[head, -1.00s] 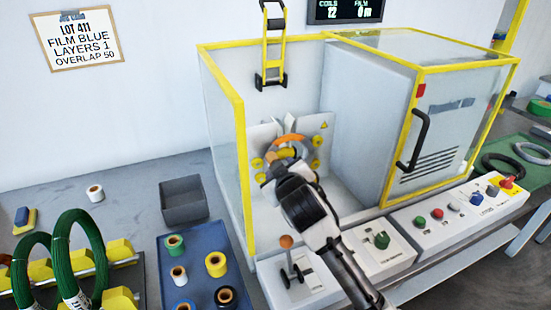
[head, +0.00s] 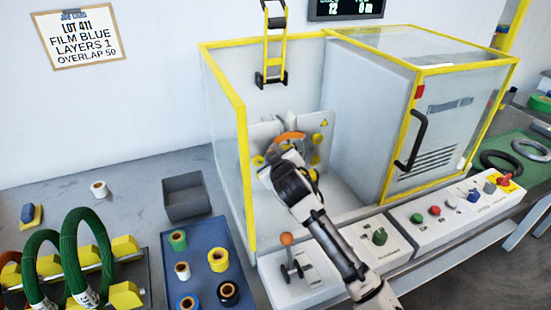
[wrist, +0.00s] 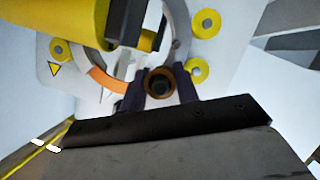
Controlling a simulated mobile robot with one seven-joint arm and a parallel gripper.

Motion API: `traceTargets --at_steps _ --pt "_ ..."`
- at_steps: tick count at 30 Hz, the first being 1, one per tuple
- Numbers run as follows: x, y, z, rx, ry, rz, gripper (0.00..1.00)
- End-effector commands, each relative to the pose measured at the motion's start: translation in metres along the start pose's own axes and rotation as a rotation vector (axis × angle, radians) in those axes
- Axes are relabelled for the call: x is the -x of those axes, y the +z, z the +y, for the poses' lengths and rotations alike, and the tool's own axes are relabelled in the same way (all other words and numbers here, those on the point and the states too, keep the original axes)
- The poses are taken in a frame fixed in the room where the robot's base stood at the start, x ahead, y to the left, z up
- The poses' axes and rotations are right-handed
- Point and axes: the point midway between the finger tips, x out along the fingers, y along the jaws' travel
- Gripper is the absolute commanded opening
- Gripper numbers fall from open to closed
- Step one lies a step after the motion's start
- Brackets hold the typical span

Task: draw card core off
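The card core (wrist: 150,74) shows in the wrist view as a small brown ring with a dark centre, end-on, in front of the wrapping machine's ring (wrist: 104,80). My gripper (wrist: 160,86) has one dark finger on each side of the core, and both appear to touch it. The gap between the fingers is about the core's width. In the head view my gripper is inside the machine's open bay, and my wrist hides the fingers and the core. The orange part of the machine's ring (head: 290,136) shows just above my wrist.
Yellow rollers (wrist: 207,24) surround the ring, and a large yellow part (wrist: 80,20) is close at upper left. The yellow-edged guard (head: 241,150) stands left of my arm. A grey bin (head: 186,197) and a blue tray (head: 206,250) with several rolls stand further left.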

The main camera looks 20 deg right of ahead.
Motion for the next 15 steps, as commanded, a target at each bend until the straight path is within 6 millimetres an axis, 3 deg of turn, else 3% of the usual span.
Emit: traceTargets --at_steps 1,5,6,11,15 --pt "0.0001 0.0000 0.0000 0.000 0.000 0.000 0.24" --pt "0.0002 -0.0001 0.0001 0.000 0.000 0.000 0.07" --pt "0.0002 -0.0001 0.0001 0.000 0.000 0.000 0.23" --pt "0.0002 -0.0001 0.0001 0.000 0.000 0.000 0.02" --pt "0.0011 0.0005 0.0000 0.000 0.000 0.000 0.00"
